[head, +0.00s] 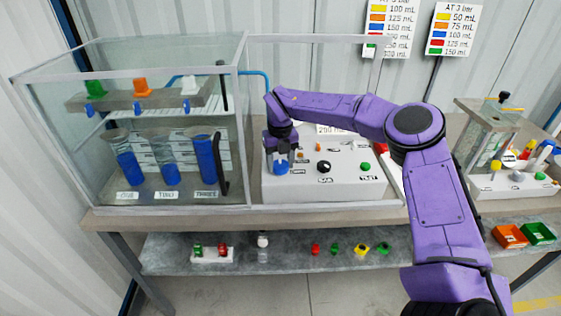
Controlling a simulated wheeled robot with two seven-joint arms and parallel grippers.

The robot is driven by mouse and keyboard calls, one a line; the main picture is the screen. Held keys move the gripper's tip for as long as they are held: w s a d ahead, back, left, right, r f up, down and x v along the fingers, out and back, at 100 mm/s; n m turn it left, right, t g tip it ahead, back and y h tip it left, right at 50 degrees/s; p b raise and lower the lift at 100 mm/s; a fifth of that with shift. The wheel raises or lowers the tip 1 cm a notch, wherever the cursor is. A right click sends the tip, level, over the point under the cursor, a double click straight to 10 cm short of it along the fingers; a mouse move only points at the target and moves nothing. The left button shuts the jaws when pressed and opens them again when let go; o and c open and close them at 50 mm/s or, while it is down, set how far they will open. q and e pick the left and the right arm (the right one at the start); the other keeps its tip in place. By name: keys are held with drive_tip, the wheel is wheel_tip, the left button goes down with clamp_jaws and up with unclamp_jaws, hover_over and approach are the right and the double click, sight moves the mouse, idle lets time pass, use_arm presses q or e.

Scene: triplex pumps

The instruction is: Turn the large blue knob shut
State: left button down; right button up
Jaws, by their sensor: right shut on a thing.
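The large blue knob (281,169) is on the left end of the white control box (335,188) on the bench. My right arm reaches in from the lower right, and my right gripper (282,160) points down onto the knob. It is shut on the knob, with its fingers covering the knob's upper part. The knob's pointer or mark is hidden, so its angle cannot be told. My left gripper is not in view.
A clear-walled cabinet with blue-filled cylinders (208,160) stands left of the box. The box also carries a black knob (324,167) and a green button (365,167). A second apparatus (500,150) stands at right. Small coloured parts lie on the lower shelf (290,258).

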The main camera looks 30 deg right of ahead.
sight(280, 164)
drive_tip(key=o, duration=1)
drive_tip(key=shift+o, duration=0.2)
drive_tip(key=shift+r, duration=0.35)
wheel_tip(280, 164, up, 10)
drive_tip(key=b, duration=0.1)
drive_tip(key=shift+b, duration=0.4)
drive_tip(key=shift+f, duration=0.1)
